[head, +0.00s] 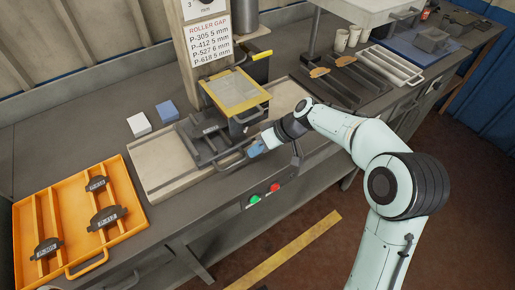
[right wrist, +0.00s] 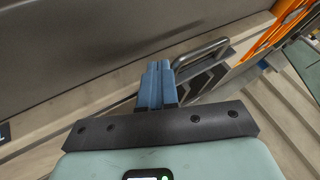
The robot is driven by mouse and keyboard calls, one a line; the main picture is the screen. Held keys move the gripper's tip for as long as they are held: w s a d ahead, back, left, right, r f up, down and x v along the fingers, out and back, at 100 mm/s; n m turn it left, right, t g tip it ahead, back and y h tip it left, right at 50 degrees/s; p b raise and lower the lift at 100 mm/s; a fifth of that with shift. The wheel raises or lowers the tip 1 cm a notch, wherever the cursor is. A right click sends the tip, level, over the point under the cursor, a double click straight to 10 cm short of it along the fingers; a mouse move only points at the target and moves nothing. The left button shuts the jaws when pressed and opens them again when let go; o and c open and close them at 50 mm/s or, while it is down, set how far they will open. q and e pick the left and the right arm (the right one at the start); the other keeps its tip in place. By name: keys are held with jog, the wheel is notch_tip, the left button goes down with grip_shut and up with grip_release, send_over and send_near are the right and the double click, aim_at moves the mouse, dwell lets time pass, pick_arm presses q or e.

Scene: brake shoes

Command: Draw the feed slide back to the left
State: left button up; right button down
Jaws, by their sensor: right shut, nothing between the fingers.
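The feed slide (head: 207,143) is a dark grey carriage on a pale flat bed (head: 160,168), partly under the yellow-framed guard. A grey bar handle (head: 232,165) sticks out at its front. My right gripper (head: 254,150) has blue fingers, shut and empty, at the right end of this handle. In the right wrist view the shut fingers (right wrist: 157,84) are right beside the bent handle bar (right wrist: 202,54); I cannot tell whether they touch it. My left gripper is not in view.
The yellow-framed guard (head: 236,91) hangs over the bed. An orange tray (head: 70,215) with several dark brake shoes lies at the left. A white block (head: 139,125) and a blue block (head: 167,111) stand behind the bed. Green and red buttons (head: 264,194) are on the bench front.

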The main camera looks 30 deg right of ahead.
jog(key=shift+a, duration=0.6)
jog(key=a, duration=0.4)
jog(key=a+b, duration=0.1)
jog(key=a, duration=0.3)
jog(key=s+a+b, duration=0.1)
jog(key=a, duration=0.3)
jog(key=shift+s+a, duration=0.1)
jog(key=shift+a, duration=0.05)
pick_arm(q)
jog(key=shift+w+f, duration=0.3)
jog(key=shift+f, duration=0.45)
pick_arm(e)
jog(key=shift+a, duration=0.75)
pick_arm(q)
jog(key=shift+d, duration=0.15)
